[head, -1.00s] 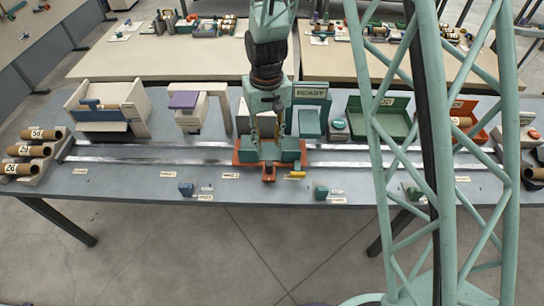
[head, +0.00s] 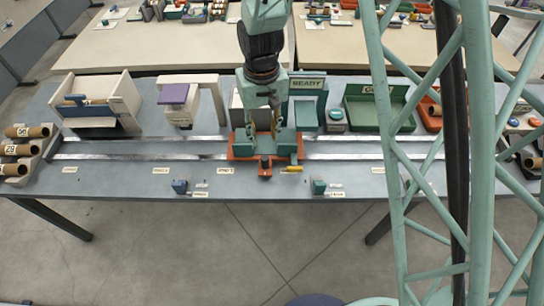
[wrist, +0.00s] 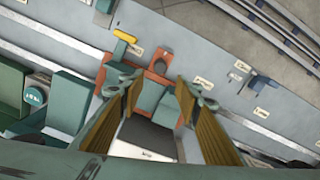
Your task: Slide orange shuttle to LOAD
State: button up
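The orange shuttle (head: 243,153), an orange base with teal blocks on top, sits on the two metal rails (head: 120,157) near the middle of the bench. In the wrist view the shuttle (wrist: 160,75) lies beyond and between my fingers. My gripper (head: 262,128) is over the shuttle, pointing down. Its two brown-padded fingers (wrist: 160,92) are spread wide with no object clamped between them. Whether the fingertips touch the teal blocks, I cannot tell. Small labels line the bench front; none is readable as LOAD.
A yellow piece (head: 291,169) lies at the shuttle's front right. Behind the rails stand a purple-topped station (head: 174,95), a READY stand (head: 308,85) and a green tray (head: 372,115). Cardboard tubes (head: 25,150) lie at the left end. A blue block (head: 180,186) and green block (head: 318,186) are at the front edge.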

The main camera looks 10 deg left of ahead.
aim_at(265, 157)
jog(key=shift+f, duration=0.15)
dwell(0.3)
jog(key=shift+f, duration=6.7)
jog(key=shift+c, duration=0.2)
grip_shut()
